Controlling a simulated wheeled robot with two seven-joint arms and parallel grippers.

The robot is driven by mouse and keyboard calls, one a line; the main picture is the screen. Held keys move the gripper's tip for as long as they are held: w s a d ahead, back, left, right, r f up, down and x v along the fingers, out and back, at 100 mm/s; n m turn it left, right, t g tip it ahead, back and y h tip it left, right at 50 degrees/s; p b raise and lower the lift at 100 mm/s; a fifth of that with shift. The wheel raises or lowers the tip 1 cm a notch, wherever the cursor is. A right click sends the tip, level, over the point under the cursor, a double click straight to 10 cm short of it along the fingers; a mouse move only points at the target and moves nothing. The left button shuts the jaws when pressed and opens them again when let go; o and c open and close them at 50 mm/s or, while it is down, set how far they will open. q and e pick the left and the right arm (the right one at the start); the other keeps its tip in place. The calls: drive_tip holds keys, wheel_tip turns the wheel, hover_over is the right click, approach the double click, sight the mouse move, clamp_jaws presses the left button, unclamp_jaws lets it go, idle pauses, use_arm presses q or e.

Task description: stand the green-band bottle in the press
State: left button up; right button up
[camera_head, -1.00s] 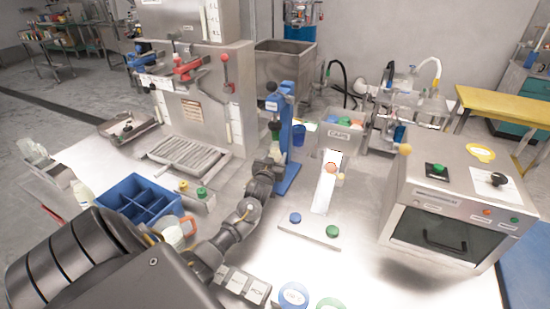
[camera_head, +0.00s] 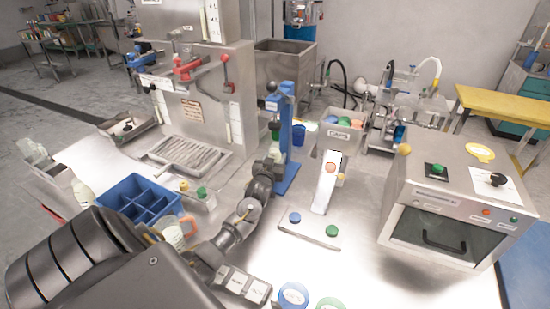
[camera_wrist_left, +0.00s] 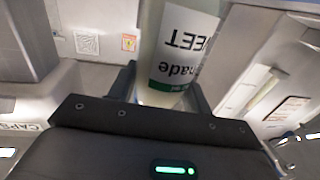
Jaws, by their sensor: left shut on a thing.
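The press (camera_head: 287,140) is a blue upright stand near the middle of the head view, with a lever and head at its top. My left gripper (camera_head: 274,156) is at the left side of the press, low against its column. It is shut on the green-band bottle (camera_head: 275,132), which shows small and partly hidden below the press head. In the left wrist view the bottle (camera_wrist_left: 182,45) is between the gripper fingers, with a white label and a dark green band. I cannot tell whether the bottle's base touches the press. My right gripper is out of view.
A blue divided crate (camera_head: 126,188) and an orange-handled jug (camera_head: 172,236) are at left. A bin of coloured caps (camera_head: 343,135) and a white chute (camera_head: 326,192) stand right of the press. A steel oven (camera_head: 440,215) is at right.

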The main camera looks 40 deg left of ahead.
use_arm(q)
drive_tip(key=o, duration=1)
drive_tip(key=shift+s+d+f, duration=0.1)
drive_tip(key=shift+s+d, duration=0.2)
drive_tip(key=shift+s, duration=0.15)
drive_tip(key=b+v, duration=0.1)
drive_tip(key=v, duration=0.8)
drive_tip(key=shift+s+b, duration=0.35)
drive_tip(key=shift+d, duration=0.15)
